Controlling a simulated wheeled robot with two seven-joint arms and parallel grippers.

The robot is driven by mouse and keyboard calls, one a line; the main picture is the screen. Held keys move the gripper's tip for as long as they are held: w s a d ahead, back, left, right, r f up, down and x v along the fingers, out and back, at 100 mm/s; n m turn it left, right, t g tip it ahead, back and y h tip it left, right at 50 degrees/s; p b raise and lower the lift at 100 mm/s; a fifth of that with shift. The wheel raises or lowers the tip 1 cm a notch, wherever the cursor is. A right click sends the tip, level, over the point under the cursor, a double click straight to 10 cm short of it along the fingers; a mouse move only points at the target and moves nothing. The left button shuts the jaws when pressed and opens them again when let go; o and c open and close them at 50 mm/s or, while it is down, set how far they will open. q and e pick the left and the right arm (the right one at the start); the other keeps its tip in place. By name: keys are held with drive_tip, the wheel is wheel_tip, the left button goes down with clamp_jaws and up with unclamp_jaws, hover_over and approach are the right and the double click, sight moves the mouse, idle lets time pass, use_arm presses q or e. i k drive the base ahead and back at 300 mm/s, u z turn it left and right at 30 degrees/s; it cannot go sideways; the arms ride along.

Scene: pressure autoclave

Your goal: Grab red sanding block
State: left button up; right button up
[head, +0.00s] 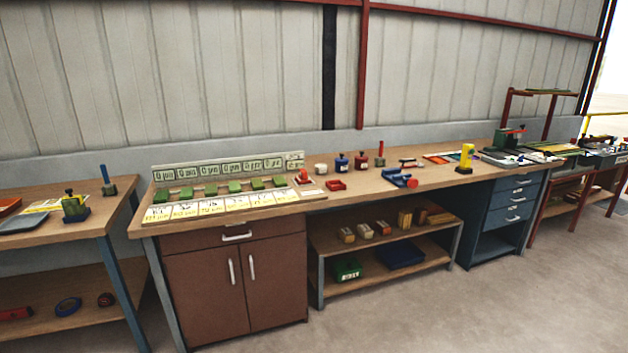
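A small red block-like item (304,178) sits on the long workbench at the right end of a row of green blocks (235,187). It looks like the red sanding block, but it is too small to be sure. The row lies between an upright label board (225,170) behind and a sheet of white and yellow cards (212,207) in front. A low red tray-like item (336,185) lies just to its right. Neither of my grippers is in view.
The long bench (420,184) also holds a white jar (321,169), blue and red containers, blue tools (400,179) and a yellow item (466,158). Brown cabinet doors (236,290) and an open shelf are below. A second bench (60,233) stands left. Floor in front is clear.

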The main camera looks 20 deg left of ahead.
sight(304, 179)
drive_tip(key=z, duration=0.6)
drive_tip(key=i, duration=0.85)
drive_tip(key=z, duration=0.6)
drive_tip(key=i, duration=0.9)
drive_tip(key=u, duration=0.75)
drive_tip(key=i, duration=0.8)
drive_tip(key=u, duration=0.75)
